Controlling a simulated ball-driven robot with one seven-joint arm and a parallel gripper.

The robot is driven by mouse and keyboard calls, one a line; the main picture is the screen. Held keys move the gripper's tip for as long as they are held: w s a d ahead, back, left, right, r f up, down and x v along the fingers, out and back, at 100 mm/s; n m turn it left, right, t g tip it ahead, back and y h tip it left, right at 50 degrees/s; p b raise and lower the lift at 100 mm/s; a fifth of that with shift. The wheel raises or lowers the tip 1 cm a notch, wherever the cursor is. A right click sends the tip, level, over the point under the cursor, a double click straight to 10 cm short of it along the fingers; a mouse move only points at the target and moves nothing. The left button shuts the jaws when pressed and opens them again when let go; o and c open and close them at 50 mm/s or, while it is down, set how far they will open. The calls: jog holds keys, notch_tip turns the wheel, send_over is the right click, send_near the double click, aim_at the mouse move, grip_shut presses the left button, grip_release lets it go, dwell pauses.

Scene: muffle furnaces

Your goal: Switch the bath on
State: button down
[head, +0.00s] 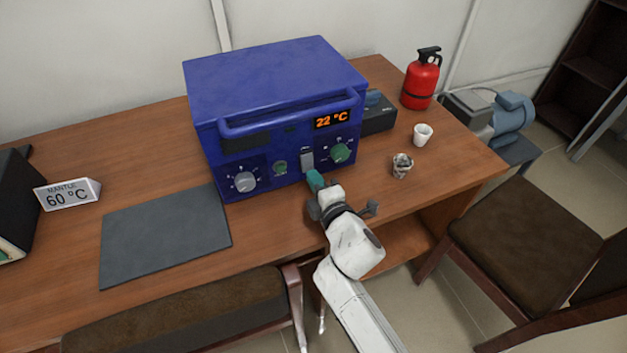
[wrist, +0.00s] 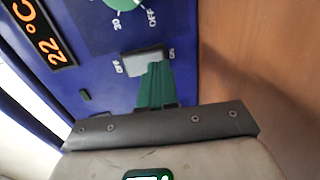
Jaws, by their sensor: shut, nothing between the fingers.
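A blue box-shaped unit (head: 270,85) with a front handle stands on the table; I take it for the bath. Its lit orange display (head: 331,119) reads 22 °C, also in the wrist view (wrist: 45,40). In the wrist view the switch (wrist: 143,60) has small labels at both ends, hard to read. My gripper (head: 314,178) is shut and empty, its green fingertips (wrist: 155,68) at the switch, partly covering it; contact is unclear.
A grey knob (head: 244,182) is at the front's left. Two small cups (head: 422,134) (head: 402,166), a dark box (head: 378,112) and a red extinguisher (head: 421,80) stand right. Chairs are in front.

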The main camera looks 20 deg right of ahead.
jog(key=shift+w, duration=0.55)
jog(key=shift+f, duration=0.15)
jog(key=b, duration=0.2)
jog(key=shift+w+f+b, duration=0.2)
jog(key=shift+f+b, duration=0.1)
jog(key=shift+b, duration=0.05)
jog(key=shift+r, duration=0.35)
